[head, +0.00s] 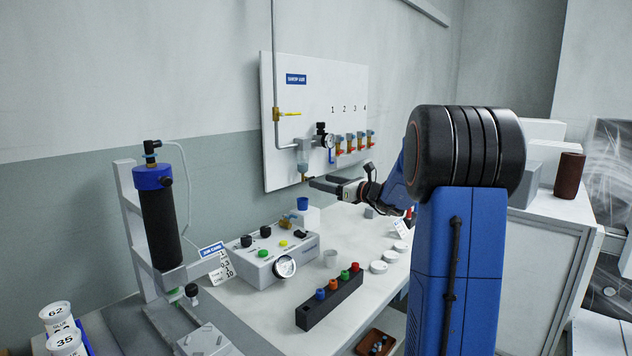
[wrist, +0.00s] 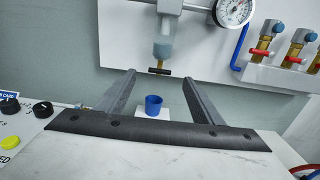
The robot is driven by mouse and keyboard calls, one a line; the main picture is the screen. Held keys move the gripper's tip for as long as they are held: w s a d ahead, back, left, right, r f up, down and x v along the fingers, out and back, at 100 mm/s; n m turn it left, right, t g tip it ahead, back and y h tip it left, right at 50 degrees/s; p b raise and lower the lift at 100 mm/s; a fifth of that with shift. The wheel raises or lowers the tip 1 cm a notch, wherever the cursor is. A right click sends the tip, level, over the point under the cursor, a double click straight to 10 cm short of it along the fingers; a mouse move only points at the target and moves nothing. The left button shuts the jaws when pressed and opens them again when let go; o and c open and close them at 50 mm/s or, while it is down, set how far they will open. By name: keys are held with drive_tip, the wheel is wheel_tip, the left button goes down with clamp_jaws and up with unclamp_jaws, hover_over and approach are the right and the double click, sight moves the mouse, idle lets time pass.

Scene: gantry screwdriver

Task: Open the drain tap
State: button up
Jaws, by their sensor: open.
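The drain tap (wrist: 158,71) is a small black crossbar on a brass stem, under the clear filter bowl (wrist: 164,40) on the white wall panel. Its bar lies about level across the wrist view. In the head view the filter bowl (head: 304,158) hangs on the panel, and the tap is too small there to read. My gripper (wrist: 159,77) is open and empty. Its two fingers reach toward the panel, and in the wrist view the tap shows between the fingertips, beyond them. The head view shows my gripper (head: 318,182) just below and beside the bowl. No contact is visible.
A blue cup (wrist: 153,105) stands below the tap on a white block. A gauge (wrist: 234,10) and several red-handled valves (wrist: 263,53) are to the right. A control box (head: 268,257) and a black socket rack (head: 330,301) stand on the bench.

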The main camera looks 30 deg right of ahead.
sight(310, 178)
drive_tip(key=shift+x, duration=2.2)
drive_tip(key=c, duration=1)
